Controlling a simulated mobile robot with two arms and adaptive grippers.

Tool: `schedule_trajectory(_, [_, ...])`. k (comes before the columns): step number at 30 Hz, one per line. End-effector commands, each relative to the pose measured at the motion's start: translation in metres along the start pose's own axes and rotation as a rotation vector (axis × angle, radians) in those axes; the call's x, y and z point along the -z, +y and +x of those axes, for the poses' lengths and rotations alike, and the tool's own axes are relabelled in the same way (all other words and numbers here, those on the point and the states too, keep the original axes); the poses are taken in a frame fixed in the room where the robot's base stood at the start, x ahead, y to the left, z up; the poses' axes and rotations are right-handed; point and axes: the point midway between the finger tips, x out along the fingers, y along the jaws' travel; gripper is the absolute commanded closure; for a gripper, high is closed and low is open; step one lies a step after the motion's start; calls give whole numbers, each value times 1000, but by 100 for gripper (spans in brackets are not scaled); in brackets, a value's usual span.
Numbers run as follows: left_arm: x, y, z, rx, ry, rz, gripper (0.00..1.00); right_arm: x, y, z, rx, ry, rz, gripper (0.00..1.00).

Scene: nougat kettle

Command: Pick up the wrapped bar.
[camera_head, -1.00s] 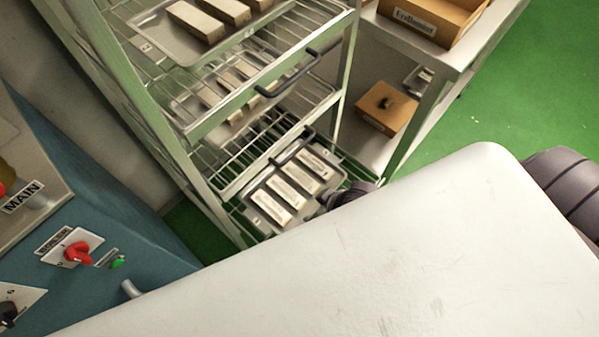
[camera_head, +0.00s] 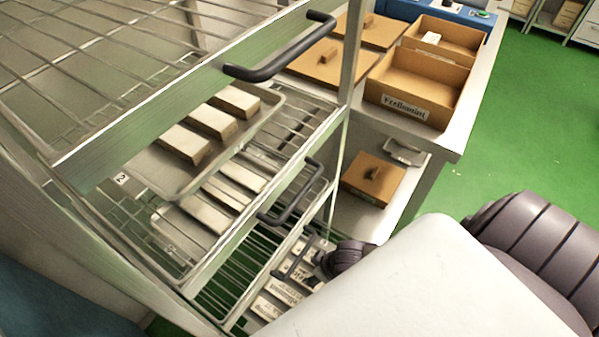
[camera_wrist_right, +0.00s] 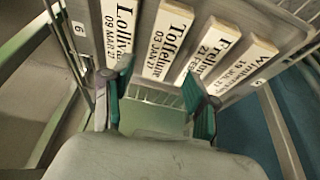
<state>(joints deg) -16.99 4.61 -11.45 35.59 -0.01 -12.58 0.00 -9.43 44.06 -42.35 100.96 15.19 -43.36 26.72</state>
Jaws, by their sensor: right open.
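Several wrapped bars with white printed labels lie side by side on a low tray (camera_wrist_right: 82,10) marked 6. In the right wrist view they are a Lolly-something bar (camera_wrist_right: 117,30), a Toffelu-something bar (camera_wrist_right: 168,40), a Frello-something bar (camera_wrist_right: 213,52) and a Wimberr-something bar (camera_wrist_right: 252,62). In the head view these bars (camera_head: 268,305) show low in the rack, partly hidden by my arm. My right gripper (camera_wrist_right: 152,80) is open and empty, its teal fingers apart in front of the bars. It also shows in the head view (camera_head: 312,277) beside the low tray. My left gripper is not in view.
The wire rack (camera_head: 120,170) has dark handles (camera_head: 270,72) and holds higher trays of plain bars (camera_head: 212,120). Green floor (camera_head: 510,130) lies clear beyond.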

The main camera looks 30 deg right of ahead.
Motion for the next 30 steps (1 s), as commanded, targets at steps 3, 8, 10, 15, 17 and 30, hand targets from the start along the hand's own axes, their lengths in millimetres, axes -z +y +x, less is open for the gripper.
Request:
schedule_trajectory(3, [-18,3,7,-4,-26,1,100,0,0,25,0,1,1,42])
schedule_trajectory(8, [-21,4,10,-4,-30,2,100,0,-1,40,0,1,0,42])
schedule_trajectory(10, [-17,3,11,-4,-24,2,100,1,-1,43,0,2,-1,42])
schedule_trajectory(15, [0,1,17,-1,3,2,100,3,-3,65,1,2,-1,42])
schedule_trajectory(17, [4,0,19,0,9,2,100,3,-4,74,0,2,-1,42])
schedule_trajectory(30, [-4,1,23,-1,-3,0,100,3,-4,94,0,1,-2,42])
